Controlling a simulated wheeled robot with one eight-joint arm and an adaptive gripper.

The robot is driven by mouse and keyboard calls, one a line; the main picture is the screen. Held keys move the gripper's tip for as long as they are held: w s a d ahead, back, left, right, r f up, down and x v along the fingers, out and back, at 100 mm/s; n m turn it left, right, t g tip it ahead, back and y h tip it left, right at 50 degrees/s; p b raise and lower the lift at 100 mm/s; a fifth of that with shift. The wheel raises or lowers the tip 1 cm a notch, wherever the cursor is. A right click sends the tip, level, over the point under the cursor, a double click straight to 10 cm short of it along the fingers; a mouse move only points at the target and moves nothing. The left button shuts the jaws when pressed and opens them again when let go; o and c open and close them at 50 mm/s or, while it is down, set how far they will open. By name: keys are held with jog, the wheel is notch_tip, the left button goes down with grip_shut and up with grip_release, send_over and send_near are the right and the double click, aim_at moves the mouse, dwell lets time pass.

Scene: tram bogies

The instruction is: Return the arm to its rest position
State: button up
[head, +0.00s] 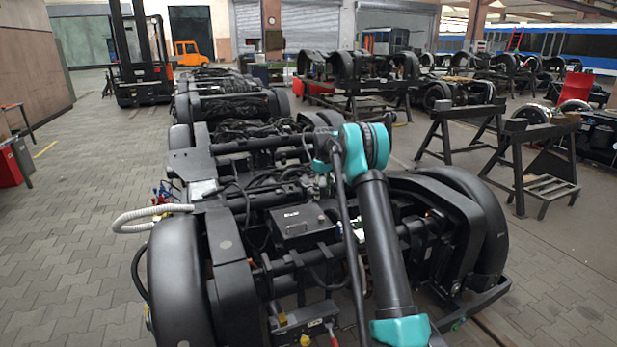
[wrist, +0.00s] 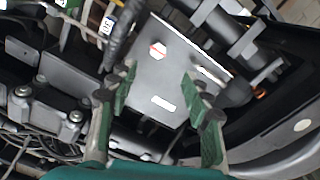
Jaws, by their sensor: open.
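My arm, black with teal joints, reaches out over a black tram bogie (head: 230,240) in the head view. In the wrist view my gripper (wrist: 158,82) is open, with its two green-padded fingers apart and nothing between them. Beyond the fingertips lies a flat dark box (wrist: 170,65) with a red-and-white label and a white label, on the bogie. A similar black box (head: 302,226) shows on the bogie in the head view. My gripper cannot be made out clearly in the head view, where the arm hides part of the bogie.
Large black fenders (head: 180,280) flank the bogie, and a pale corrugated hose (head: 150,214) sticks out at left. More bogies stand behind. A forklift (head: 138,70) is at back left. Black trestles (head: 530,155) stand at right.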

jog(key=s+d+r+m+t, duration=0.15)
jog(key=s+r, duration=0.25)
jog(key=s, duration=0.8)
jog(key=s+d+r+m+t, duration=0.15)
jog(key=s+r, duration=0.25)
jog(key=s, duration=0.8)
jog(key=s+f+m, duration=0.2)
jog(key=s+f, duration=0.2)
jog(key=s, duration=1.1)
jog(key=s+d+f+m+t, duration=0.1)
jog(key=s+f+m, duration=0.2)
jog(key=s, duration=1.3)
notch_tip(320, 180, down, 2)
jog(key=shift+s+f, duration=0.15)
jog(key=shift+c, duration=0.2)
